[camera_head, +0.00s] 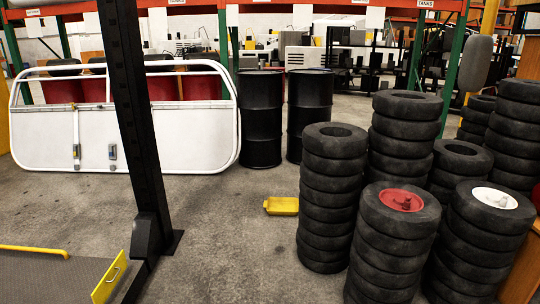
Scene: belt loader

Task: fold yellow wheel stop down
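A yellow plate with a small handle, which looks like the wheel stop (107,284), stands raised at the right edge of a dark grey platform (50,278) at the lower left. It is tilted up from the platform surface, and its lower end is close to the picture's bottom edge. A yellow bar (33,250) runs along the platform's far edge. Neither of my grippers shows in the head view.
A black post (140,130) rises from the floor just behind the platform. Tall tyre stacks (325,205) fill the right side. A yellow block (281,205) lies on the floor. Black drums (261,120) and a white panel (130,140) stand behind.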

